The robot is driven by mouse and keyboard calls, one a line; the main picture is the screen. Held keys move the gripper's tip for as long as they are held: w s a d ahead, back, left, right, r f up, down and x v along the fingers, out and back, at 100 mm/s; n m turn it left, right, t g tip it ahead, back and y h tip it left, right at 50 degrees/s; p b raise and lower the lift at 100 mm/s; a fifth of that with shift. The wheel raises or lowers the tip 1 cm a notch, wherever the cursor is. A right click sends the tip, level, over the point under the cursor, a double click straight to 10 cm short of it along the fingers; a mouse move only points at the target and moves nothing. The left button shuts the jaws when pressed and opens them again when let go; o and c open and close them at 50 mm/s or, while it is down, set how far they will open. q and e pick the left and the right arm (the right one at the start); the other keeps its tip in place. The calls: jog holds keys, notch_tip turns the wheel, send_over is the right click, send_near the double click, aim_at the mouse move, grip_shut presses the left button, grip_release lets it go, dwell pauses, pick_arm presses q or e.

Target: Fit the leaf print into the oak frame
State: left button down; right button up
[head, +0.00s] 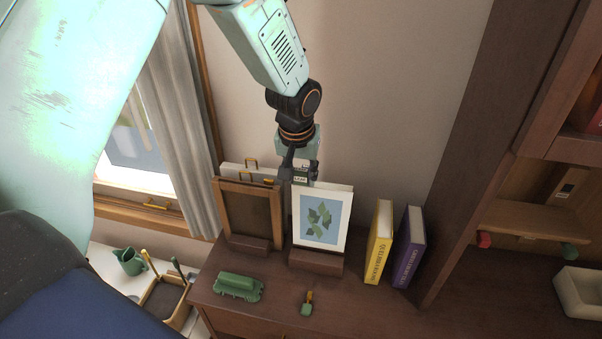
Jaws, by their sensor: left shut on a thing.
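The leaf print (319,218), green leaves on blue within a white border, stands nearly upright at a brown wooden block (316,263) on the dark wooden cabinet top. The oak frame (222,215) stands just left of it, with a dark, bare inside and a similar block at its foot. My left gripper (300,176) reaches down from above and is shut at the print's top edge, by a small labelled tab. The exact grip is partly hidden by the fingers. My right gripper is not in view.
A pale panel with brass handles (236,170) stands behind the frame. Yellow (379,243) and purple (409,248) books stand right of the print. A green object (238,287) and a small green-and-orange item (307,304) lie in front. A tall dark shelf rises at right.

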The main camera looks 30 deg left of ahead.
pick_arm(q)
jog(key=shift+r, duration=0.2)
jog(key=shift+r+p, duration=0.7)
jog(key=shift+p, duration=0.05)
jog(key=shift+r, duration=0.65)
jog(key=shift+w, duration=0.1)
